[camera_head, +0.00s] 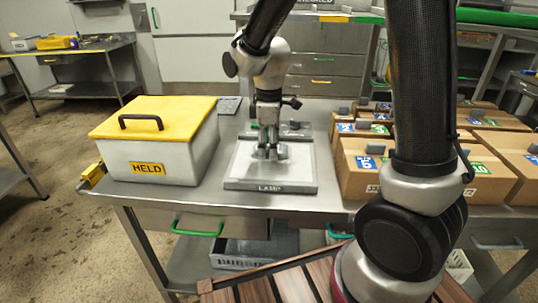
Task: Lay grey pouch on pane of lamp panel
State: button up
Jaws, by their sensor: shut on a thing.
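My gripper (268,148) points straight down over the lamp panel, its fingers shut on a small grey pouch (281,152). The pouch is at or just above the pale pane; I cannot tell whether it touches. The lamp panel (243,184) is a flat grey frame marked LAMP, lying on the steel table with its pane (246,170) facing up. My fingers hide part of the pouch.
A grey box with a yellow lid (180,112), marked HELD, stands left of the panel. Several cardboard boxes (365,165) stand to the right. A dark object (290,127) lies behind the panel. The table's front edge (260,203) is clear.

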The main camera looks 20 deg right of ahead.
jog(key=shift+f, duration=1.7)
jog(key=shift+f, duration=0.1)
jog(key=o, duration=1.1)
jog(key=shift+c, duration=0.2)
